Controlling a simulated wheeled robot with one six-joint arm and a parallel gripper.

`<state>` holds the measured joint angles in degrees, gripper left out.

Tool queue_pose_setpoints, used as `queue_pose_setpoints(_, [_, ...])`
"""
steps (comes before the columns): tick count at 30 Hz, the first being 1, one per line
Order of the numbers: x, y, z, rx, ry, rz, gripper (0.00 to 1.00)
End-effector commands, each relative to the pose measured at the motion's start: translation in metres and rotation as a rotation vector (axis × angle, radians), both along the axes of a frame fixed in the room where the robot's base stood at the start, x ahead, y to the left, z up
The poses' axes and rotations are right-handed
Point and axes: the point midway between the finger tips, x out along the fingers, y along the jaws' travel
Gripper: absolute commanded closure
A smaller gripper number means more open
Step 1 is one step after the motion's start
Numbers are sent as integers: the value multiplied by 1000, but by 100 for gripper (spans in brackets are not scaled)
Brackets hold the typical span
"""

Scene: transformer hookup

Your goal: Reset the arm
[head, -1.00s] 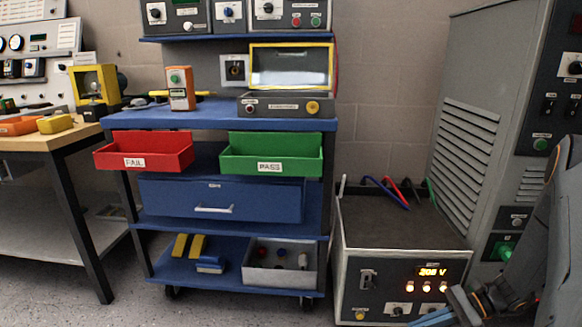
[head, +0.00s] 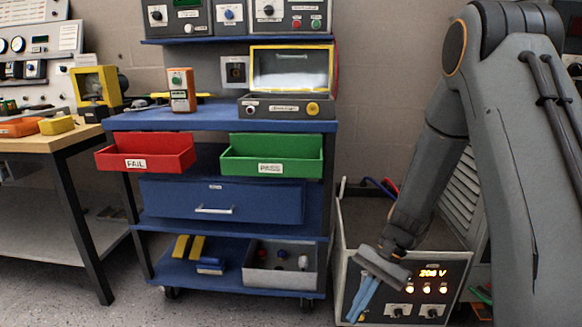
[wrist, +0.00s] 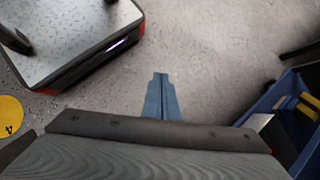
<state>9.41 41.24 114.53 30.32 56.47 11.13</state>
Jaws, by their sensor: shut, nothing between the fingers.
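My gripper (head: 362,298) is at the lower right of the head view, pointing down in front of the grey transformer box (head: 455,291). Its blue fingers are together with nothing between them. In the wrist view, my gripper (wrist: 161,82) points over bare speckled floor. My arm rises at the right and hides part of the box, its cables and the tall grey cabinet (head: 462,200). The box display is lit and reads about 206 V.
A blue cart (head: 220,122) holds a red FAIL bin (head: 150,150), a green PASS bin (head: 270,155) and a grey tray (head: 280,275). A wooden bench (head: 55,138) stands at the left. Open floor (wrist: 215,50) shows below my gripper, with the cart's corner at its right.

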Motion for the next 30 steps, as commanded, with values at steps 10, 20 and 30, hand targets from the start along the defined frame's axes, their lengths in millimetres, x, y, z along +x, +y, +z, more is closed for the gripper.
queue_pose_setpoints(10, [-74, 104, 68, -124, -274, 594, 100])
queue_pose_setpoints(20, [-142, 153, 105, -148, -518, 1033, 100])
queue_pose_setpoints(30, [-179, 170, 120, -133, -654, 1254, 100])
